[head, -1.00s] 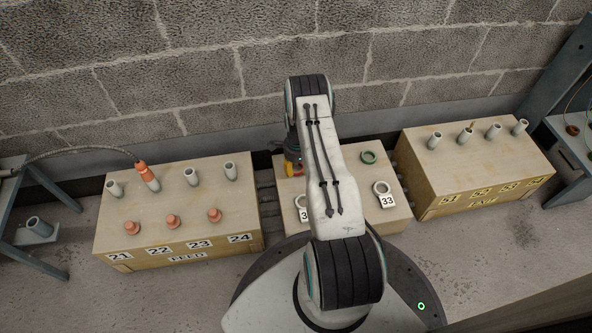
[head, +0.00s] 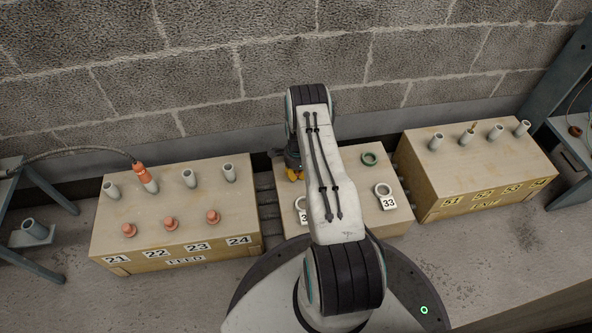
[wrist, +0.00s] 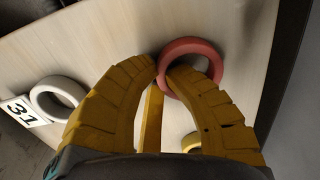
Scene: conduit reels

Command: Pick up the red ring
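The red ring (wrist: 194,41) shows in the wrist view at the tips of my gripper (wrist: 161,72). The yellow fingers curve in toward each other and their tips nearly meet, with the left part of the ring's rim between them. The right finger overlaps the ring's opening. I cannot tell whether the ring rests on the board or is just clear of it. In the head view my gripper (head: 296,174) is low over the left back of the middle box (head: 352,180), and the red ring is hidden there.
A white ring (wrist: 40,100) lies beside label 31, left of the fingers. A yellow ring (wrist: 188,144) is partly hidden by the right finger. A green ring (head: 369,159) and a white ring by label 33 (head: 388,203) lie on the middle box. Boxes with pegs flank it.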

